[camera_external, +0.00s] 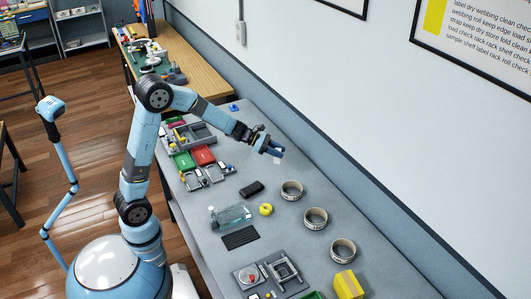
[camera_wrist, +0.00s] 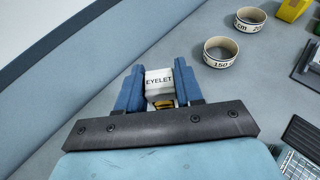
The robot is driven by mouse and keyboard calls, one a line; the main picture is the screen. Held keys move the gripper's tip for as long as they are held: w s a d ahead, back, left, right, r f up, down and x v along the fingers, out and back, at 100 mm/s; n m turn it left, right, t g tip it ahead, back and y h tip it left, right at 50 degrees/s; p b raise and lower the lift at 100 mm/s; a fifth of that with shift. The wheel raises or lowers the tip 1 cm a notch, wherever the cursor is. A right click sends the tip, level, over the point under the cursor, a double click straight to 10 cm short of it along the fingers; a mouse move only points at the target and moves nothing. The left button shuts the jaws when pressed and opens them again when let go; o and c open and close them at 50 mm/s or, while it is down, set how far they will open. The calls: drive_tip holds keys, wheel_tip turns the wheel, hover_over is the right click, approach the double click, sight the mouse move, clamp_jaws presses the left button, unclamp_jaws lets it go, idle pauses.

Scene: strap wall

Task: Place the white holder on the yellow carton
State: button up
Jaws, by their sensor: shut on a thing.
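The white holder (camera_wrist: 158,88) reads EYELET and is between the blue fingers of my gripper (camera_wrist: 160,70) in the wrist view, with a small yellow and black part showing below it. My gripper (camera_external: 275,150) is shut on it, above the back of the grey bench in the external view. The holder is only a small pale patch (camera_external: 277,161) there. The yellow carton (camera_external: 348,285) stands at the front right of the bench, well away from my gripper. Part of it shows at the wrist view's top right (camera_wrist: 291,9).
Several cream rings, one of them here (camera_external: 315,219), stand between my gripper and the carton. A clear bottle (camera_external: 230,217), a yellow round thing (camera_external: 265,210) and a dark block (camera_external: 251,188) lie nearby. The wall (camera_external: 330,100) runs along the bench's right side.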

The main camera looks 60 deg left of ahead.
drive_tip(key=d+r+m+g+h, duration=0.1)
drive_tip(key=d+m+g+h, duration=0.15)
drive_tip(key=d, duration=1.35)
drive_tip(key=s+d+r+m+g+h, duration=0.1)
drive_tip(key=s+d+m+g, duration=0.3)
drive_tip(key=d, duration=0.8)
drive_tip(key=s+d+r+m+g, duration=0.1)
drive_tip(key=s+d+r, duration=0.1)
drive_tip(key=s+d, duration=0.8)
drive_tip(key=s+d+r+m+g+h, duration=0.1)
drive_tip(key=s+d+m+g, duration=0.15)
drive_tip(key=d, duration=1.25)
hover_over(350, 283)
wheel_tip(350, 283, down, 10)
drive_tip(key=shift+s+r, duration=0.1)
drive_tip(key=shift+f, duration=1.65)
drive_tip(key=o, duration=1.1)
drive_tip(key=shift+f, duration=0.1)
